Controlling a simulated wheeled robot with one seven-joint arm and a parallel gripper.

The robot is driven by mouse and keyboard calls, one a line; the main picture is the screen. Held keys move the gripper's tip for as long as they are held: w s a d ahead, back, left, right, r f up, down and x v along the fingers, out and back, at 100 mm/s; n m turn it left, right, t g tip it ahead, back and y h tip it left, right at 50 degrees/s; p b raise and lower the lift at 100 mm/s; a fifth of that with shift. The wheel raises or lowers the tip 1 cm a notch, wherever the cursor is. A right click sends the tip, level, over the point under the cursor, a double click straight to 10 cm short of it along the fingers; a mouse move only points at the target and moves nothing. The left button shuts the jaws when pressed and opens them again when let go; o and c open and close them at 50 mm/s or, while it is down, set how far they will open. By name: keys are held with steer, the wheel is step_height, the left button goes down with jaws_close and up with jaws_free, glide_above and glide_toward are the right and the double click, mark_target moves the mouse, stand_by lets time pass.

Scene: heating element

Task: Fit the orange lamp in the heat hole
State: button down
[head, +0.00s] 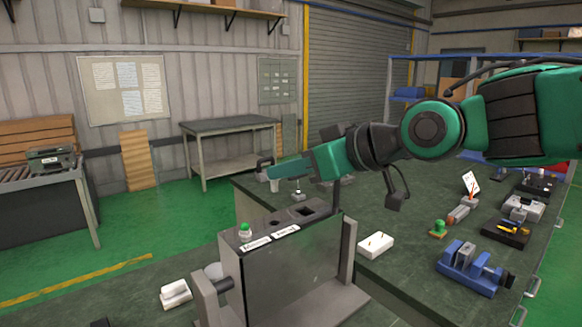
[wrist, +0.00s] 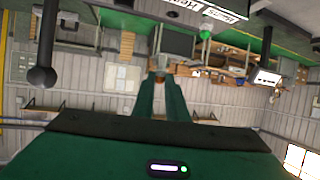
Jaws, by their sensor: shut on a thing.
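My gripper (head: 272,174) reaches left in the head view, above and behind the grey box (head: 300,270). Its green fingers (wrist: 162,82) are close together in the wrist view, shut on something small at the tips. I cannot make out its shape or colour, so I cannot tell whether it is the orange lamp. A green lamp (head: 244,230) stands at the box's left, near two white labels. Which opening is the heat hole cannot be read.
A blue vise (head: 470,268) and several small parts sit further right on the dark green bench. A white piece (head: 175,293) lies at front left. Open air lies left of my gripper.

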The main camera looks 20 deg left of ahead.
steer(key=shift+s+a, duration=0.1)
glide_above(287, 229)
steer(key=shift+w+f, duration=0.2)
steer(key=shift+f, duration=2.55)
steer(key=shift+s+f, duration=0.1)
steer(key=shift+f, duration=1.65)
steer(key=c, duration=1.7)
jaws_free()
